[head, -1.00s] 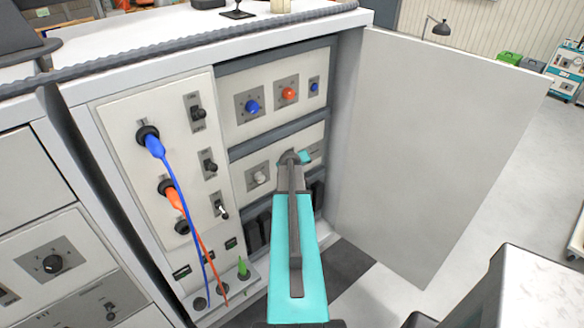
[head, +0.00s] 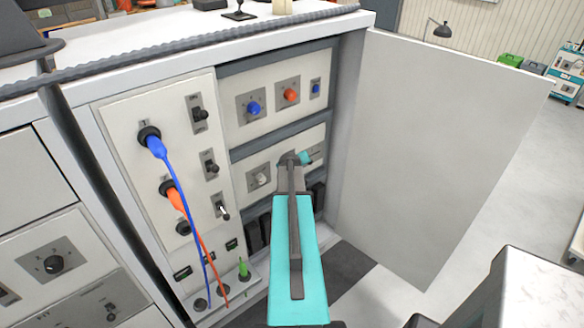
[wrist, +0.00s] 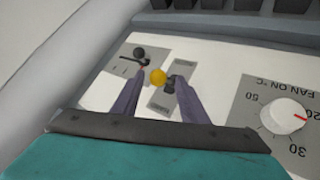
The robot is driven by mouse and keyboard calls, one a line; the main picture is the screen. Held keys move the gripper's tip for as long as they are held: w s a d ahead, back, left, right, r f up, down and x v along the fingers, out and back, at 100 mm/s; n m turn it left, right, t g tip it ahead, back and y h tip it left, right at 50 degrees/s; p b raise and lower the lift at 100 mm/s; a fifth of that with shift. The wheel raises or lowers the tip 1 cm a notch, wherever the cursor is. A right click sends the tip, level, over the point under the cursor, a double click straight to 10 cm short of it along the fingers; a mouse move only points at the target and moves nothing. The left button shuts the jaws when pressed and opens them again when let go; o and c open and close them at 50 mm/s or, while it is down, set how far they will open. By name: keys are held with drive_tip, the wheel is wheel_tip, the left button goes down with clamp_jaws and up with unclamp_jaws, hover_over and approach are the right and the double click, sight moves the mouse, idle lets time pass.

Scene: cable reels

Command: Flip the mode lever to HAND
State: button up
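In the wrist view a lever with a yellow ball knob (wrist: 157,76) and a dark stem base stands on a grey plate. My gripper (wrist: 155,82) has its two dark fingers apart, one on each side of the yellow knob. The right finger is close to the dark base; I cannot tell if it touches. Just beyond the left finger is a black-knobbed lever (wrist: 139,53) on another grey plate. I cannot read either lever's labels, so which is the mode lever is unclear. In the head view my arm hides both levers and my fingertips.
A white "FAN ON °C" dial (wrist: 283,115) sits right of my fingers. An open cabinet door (head: 430,150) stands to the right. At left, a panel has switches and plugged blue (head: 176,205) and orange (head: 190,225) cables. Blue and orange knobs (head: 291,95) sit above.

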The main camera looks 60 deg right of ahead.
drive_tip(key=b+v, duration=0.4)
drive_tip(key=v, duration=0.9)
drive_tip(key=shift+s+a+r+b, duration=0.15)
drive_tip(key=shift+a+r+b, duration=0.1)
drive_tip(key=shift+b, duration=0.05)
idle(0.9)
